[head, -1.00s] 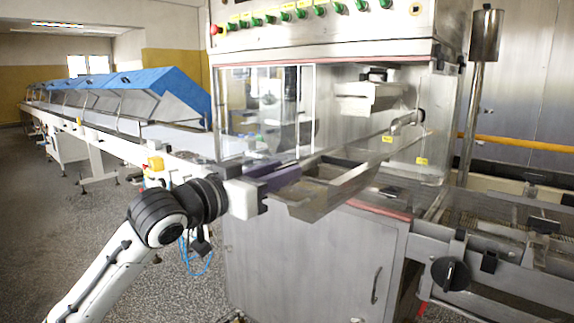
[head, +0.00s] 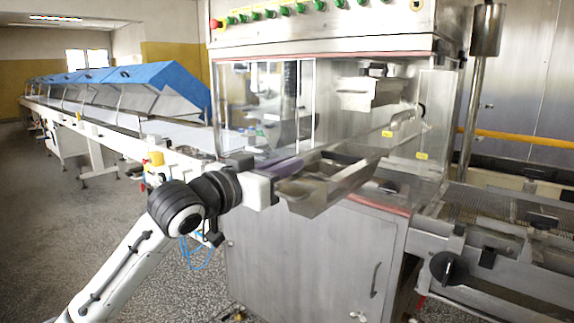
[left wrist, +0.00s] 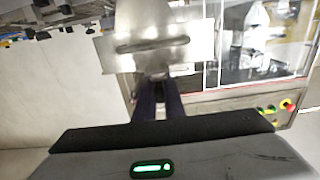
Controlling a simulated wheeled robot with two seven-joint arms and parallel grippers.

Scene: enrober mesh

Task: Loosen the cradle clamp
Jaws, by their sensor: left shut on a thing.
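My left gripper (head: 298,164) reaches in from the left and is shut on a bare metal trough (head: 325,196) in front of the machine's window. In the left wrist view its two dark purple fingers (left wrist: 157,84) meet a shiny metal plate (left wrist: 185,52) with a long slot; the exact contact is blurred. The trough is held tilted, its open side up. A black round knob (head: 448,268) sits on the conveyor frame at the lower right, away from the gripper; I cannot tell whether it is the cradle clamp. My right gripper is not in view.
The steel machine cabinet (head: 300,262) stands below the trough, with clear panels (head: 267,105) behind it. A metal box (head: 370,95) hangs inside. A mesh conveyor (head: 500,208) lies right. A blue-hooded conveyor line (head: 150,85) runs left. The floor at lower left is open.

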